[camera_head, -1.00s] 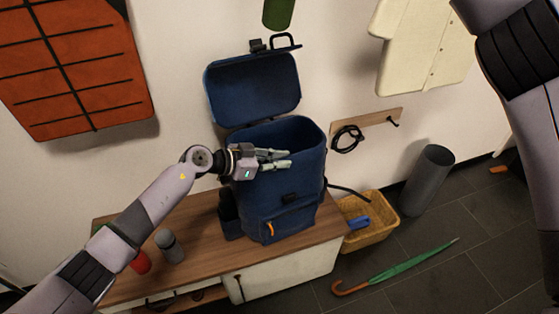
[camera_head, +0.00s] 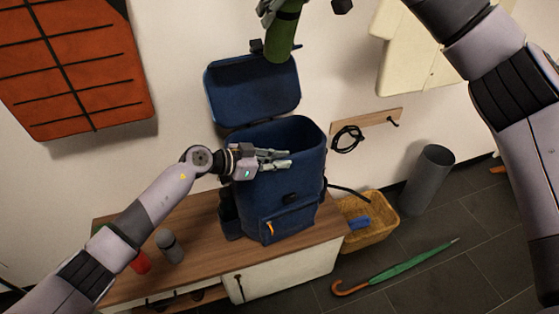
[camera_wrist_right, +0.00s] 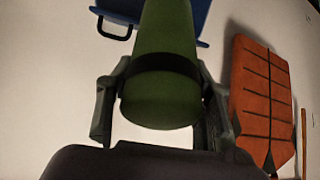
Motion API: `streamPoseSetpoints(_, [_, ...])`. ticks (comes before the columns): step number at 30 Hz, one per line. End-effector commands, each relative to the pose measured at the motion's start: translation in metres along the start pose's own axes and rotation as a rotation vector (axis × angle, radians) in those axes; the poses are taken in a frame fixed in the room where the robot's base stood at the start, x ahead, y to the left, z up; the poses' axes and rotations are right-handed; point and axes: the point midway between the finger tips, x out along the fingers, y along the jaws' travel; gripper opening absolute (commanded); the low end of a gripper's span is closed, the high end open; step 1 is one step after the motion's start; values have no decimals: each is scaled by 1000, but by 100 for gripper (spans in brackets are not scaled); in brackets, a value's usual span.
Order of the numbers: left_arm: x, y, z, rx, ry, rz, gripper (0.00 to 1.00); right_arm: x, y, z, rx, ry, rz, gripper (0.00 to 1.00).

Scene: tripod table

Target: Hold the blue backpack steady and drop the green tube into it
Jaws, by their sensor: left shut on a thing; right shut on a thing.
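The blue backpack (camera_head: 285,190) stands upright on the wooden bench top with its lid (camera_head: 253,90) raised against the wall and its top open. My left gripper (camera_head: 275,160) is shut on the front part of the backpack's rim. The green tube (camera_head: 282,38) hangs above the backpack, in front of the top of the raised lid. My right gripper (camera_head: 283,8) is shut on the tube near the top edge of the head view. In the right wrist view the tube (camera_wrist_right: 165,95) sits between both fingers, with a dark band around it. The backpack's inside is mostly hidden.
A grey bottle (camera_head: 169,246) and a red one (camera_head: 140,263) stand on the bench (camera_head: 200,232) left of the backpack. A wicker basket (camera_head: 372,236), a grey bin (camera_head: 427,180) and a green umbrella (camera_head: 400,267) are on the floor at right. A wall rail (camera_head: 366,122) holds a black cable.

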Motion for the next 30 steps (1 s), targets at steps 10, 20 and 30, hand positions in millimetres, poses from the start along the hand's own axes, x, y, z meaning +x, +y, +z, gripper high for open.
streamPoseSetpoints(10, [0,0,0,-8,1,-1,0,17,-1,16,0,2,-2,8])
streamPoseSetpoints(20, [0,0,0,-8,1,0,0,32,0,29,0,2,-2,8])
streamPoseSetpoints(30, [0,0,0,-8,1,0,0,32,0,30,0,3,-1,50])
